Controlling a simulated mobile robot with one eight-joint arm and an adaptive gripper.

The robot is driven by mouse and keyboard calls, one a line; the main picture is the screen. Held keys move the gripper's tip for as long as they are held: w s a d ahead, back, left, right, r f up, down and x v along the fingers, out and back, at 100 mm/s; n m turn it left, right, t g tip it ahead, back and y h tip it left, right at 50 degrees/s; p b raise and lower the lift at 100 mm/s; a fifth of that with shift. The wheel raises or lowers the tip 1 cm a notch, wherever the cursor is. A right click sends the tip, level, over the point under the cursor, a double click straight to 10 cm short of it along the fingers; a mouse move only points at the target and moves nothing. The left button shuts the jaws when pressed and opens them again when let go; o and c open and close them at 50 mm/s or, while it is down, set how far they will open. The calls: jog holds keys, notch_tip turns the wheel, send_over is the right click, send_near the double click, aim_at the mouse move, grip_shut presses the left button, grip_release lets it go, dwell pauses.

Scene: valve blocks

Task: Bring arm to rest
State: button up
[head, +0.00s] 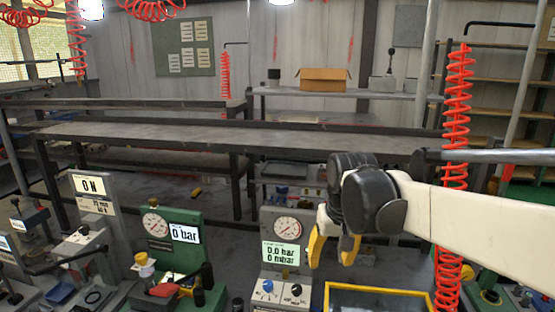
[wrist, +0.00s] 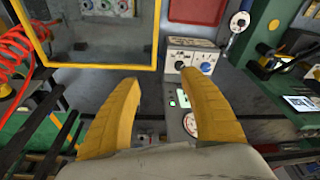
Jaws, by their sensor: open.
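My gripper (head: 333,249) has yellow fingers and hangs from the end of my white arm, which reaches in from the right in the head view. The fingers point down, beside the right edge of a grey gauge block (head: 287,240) whose display reads 0.0 bar and 0 mbar. In the wrist view my gripper (wrist: 162,105) is open, its two yellow fingers well apart with nothing between them. Beyond the fingers the grey block (wrist: 190,55) shows its knobs. I cannot tell how far the fingers are from it.
A yellow-framed panel (head: 375,288) stands at the front, below and right of the gripper. A green gauge block (head: 172,240) reads 0 bar. A red coiled hose (head: 458,110) hangs near my arm. Long dark benches (head: 140,133) stand behind, with a cardboard box (head: 323,79) farther back.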

jog(key=s+d+f+t, duration=0.1)
jog(key=s+d+t, duration=0.1)
jog(key=s, duration=0.7)
jog(key=s+d+f+m+t, duration=0.1)
jog(key=s+d, duration=0.3)
jog(key=s, duration=0.5)
jog(key=shift+s+d+f+t, duration=0.2)
jog(key=shift+d+f+t, duration=0.25)
jog(key=shift+t, duration=0.35)
